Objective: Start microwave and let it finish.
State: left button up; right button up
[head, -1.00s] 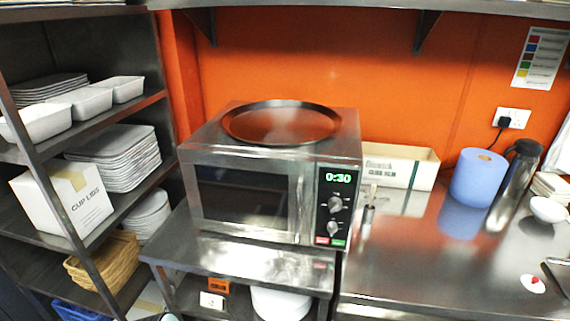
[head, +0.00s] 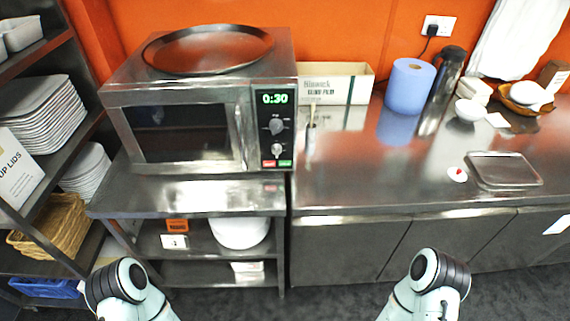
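The microwave (head: 190,133) stands on a steel stand at the left, with its door shut. Its green display (head: 273,99) reads 0:30. Below the display are two knobs, then a red button (head: 269,163) and a green button (head: 285,163) side by side at the panel's bottom. A round dark tray (head: 208,49) lies on top of the microwave. The inside behind the dark door window cannot be made out. Parts of my two arms show at the bottom edge, well below and in front of the microwave. Neither of my grippers is in view.
A steel counter (head: 400,190) runs to the right with a cling film box (head: 335,83), blue roll (head: 409,86), dark flask (head: 440,90) and small metal tray (head: 504,170). A shelf rack with plates (head: 45,112) stands at left. The floor before the counter looks clear.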

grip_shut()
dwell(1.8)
